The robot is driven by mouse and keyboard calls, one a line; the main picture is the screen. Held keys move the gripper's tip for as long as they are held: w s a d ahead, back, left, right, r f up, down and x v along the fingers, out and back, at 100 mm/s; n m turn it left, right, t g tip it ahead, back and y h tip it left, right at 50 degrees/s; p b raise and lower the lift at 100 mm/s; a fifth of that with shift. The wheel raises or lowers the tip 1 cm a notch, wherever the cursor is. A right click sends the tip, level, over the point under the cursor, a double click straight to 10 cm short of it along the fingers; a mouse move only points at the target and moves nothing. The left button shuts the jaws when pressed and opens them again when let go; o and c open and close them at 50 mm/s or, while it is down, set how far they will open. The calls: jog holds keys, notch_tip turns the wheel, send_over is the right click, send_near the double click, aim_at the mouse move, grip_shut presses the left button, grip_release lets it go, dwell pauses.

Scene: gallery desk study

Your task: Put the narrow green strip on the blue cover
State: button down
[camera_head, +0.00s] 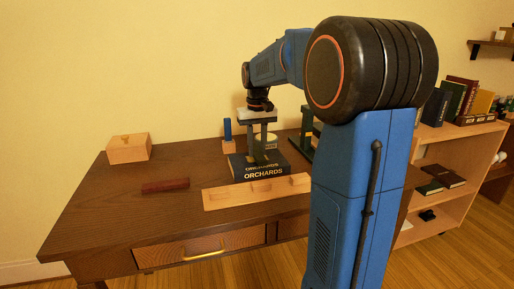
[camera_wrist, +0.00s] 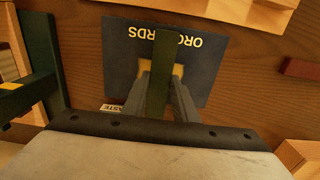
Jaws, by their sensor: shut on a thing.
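A thick book with a dark blue cover and the word ORCHARDS (camera_head: 240,167) lies flat on the desk. Its cover also fills the upper middle of the wrist view (camera_wrist: 122,55). My gripper (camera_head: 258,155) points down over the book. In the wrist view my gripper (camera_wrist: 165,85) is shut on the narrow dark green strip (camera_wrist: 165,60), which lies between its fingers and over the cover. The strip and fingers hide part of the lettering and a yellow mark. I cannot tell whether the strip touches the cover. The strip is not clear in the head view.
A pale wooden tray (camera_head: 225,197) lies in front of the book. A dark red block (camera_head: 165,186) and a wooden box (camera_head: 128,150) stand to the left. A blue upright piece (camera_head: 227,130) is behind. A green stand (camera_head: 306,125) is close on the right.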

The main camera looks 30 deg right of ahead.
aim_at(257, 152)
jog(key=shift+f, duration=0.5)
jog(key=c, duration=1.3)
grip_release()
jog(key=shift+c, duration=0.2)
jog(key=shift+r, duration=0.1)
notch_tip(257, 152, up, 17)
